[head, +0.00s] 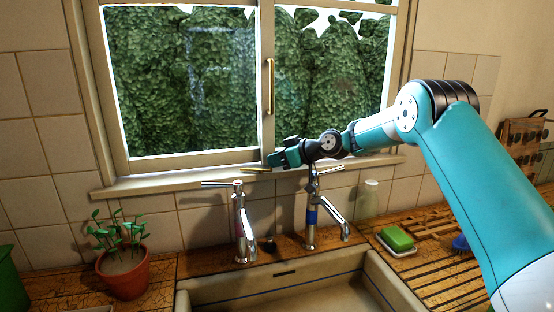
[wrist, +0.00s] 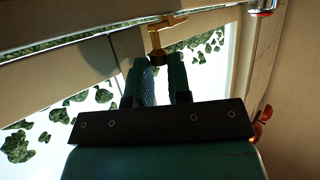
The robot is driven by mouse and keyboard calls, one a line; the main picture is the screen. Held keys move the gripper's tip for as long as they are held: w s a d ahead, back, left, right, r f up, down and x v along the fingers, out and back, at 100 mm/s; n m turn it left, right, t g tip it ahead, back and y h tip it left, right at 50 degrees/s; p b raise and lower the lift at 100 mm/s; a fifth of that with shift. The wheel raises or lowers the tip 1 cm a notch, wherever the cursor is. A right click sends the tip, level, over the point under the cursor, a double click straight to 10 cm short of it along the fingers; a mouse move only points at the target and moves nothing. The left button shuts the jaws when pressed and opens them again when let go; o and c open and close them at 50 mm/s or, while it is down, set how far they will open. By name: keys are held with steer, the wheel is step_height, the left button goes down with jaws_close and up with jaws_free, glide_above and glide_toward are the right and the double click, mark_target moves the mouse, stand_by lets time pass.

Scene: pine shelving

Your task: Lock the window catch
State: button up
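The window catch (head: 256,170) is a small brass lever at the bottom of the window, by the middle upright. In the head view it lies roughly level and points left. My gripper (head: 273,160) is right beside it, with the fingers pointing left. In the wrist view the brass catch (wrist: 157,36) stands just beyond the two fingertips (wrist: 161,62). The fingers are apart with a gap between them. The catch's dark lower end shows at the mouth of that gap. I cannot tell whether a finger touches it.
A tall brass handle (head: 270,87) is on the window frame above. Two chrome taps (head: 243,225) (head: 311,228) rise below the sill over the sink (head: 300,295). A potted plant (head: 123,275) stands at left. Green soap (head: 397,238) and a clear bottle (head: 368,200) are at right.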

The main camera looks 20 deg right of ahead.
jaws_close()
steer(key=shift+s+a+f+b, duration=0.1)
steer(key=shift+b, duration=0.35)
steer(key=shift+s+a+m+t+h+b, duration=0.35)
steer(key=shift+a+m+t+h+b, duration=0.35)
steer(key=shift+m+h+b, duration=1.2)
steer(key=shift+s+a+m+t+h+b, duration=0.35)
steer(key=shift+a+m+h+b, duration=0.55)
steer(key=shift+m+h, duration=1.9)
steer(key=shift+s+a+m+t+h+b, duration=0.35)
steer(key=shift+a+m+t+h+b, duration=0.35)
steer(key=shift+m+h+b, duration=1.15)
steer(key=shift+a+m+g+h+p, duration=0.1)
steer(key=shift+m+g+h+p, duration=0.2)
steer(key=shift+h+p, duration=0.4)
